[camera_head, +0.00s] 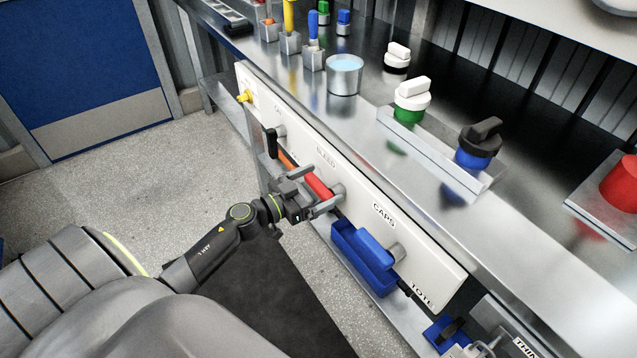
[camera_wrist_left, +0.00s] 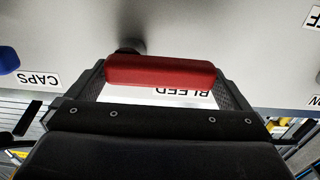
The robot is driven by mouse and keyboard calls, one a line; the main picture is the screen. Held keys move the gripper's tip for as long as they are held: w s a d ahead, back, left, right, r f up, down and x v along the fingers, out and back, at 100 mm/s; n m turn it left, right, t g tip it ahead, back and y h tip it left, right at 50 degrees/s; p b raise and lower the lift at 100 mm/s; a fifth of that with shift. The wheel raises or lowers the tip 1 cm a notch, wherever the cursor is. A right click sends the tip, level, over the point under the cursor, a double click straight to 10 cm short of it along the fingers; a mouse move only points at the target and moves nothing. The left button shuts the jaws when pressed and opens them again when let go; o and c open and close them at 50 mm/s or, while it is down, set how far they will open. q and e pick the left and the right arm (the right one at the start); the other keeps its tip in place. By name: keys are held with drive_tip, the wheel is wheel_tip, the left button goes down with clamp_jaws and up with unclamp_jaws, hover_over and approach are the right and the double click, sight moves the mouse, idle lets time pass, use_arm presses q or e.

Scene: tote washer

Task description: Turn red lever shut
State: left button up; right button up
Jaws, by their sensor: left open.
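The red lever (camera_head: 318,185) is on the white panel near the BLEED label, its handle lying along the panel from a grey pivot at its right end. My left gripper (camera_head: 318,190) is at the lever, open, one finger on each side. In the left wrist view the red lever (camera_wrist_left: 160,71) lies across the space between the fingertips (camera_wrist_left: 162,85), its ends close to both fingers; I cannot tell whether they touch. Its dark pivot stem shows behind its left part.
On the same panel are a black lever (camera_head: 271,143), an orange handle (camera_head: 287,160), a yellow knob (camera_head: 244,96) and a blue handle (camera_head: 364,256) by CAPS. Above is a steel counter (camera_head: 290,85) with cups and capped knobs. Grey floor lies open at left.

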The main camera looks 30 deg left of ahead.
sight(322, 200)
use_arm(q)
drive_tip(key=shift+w, duration=0.15)
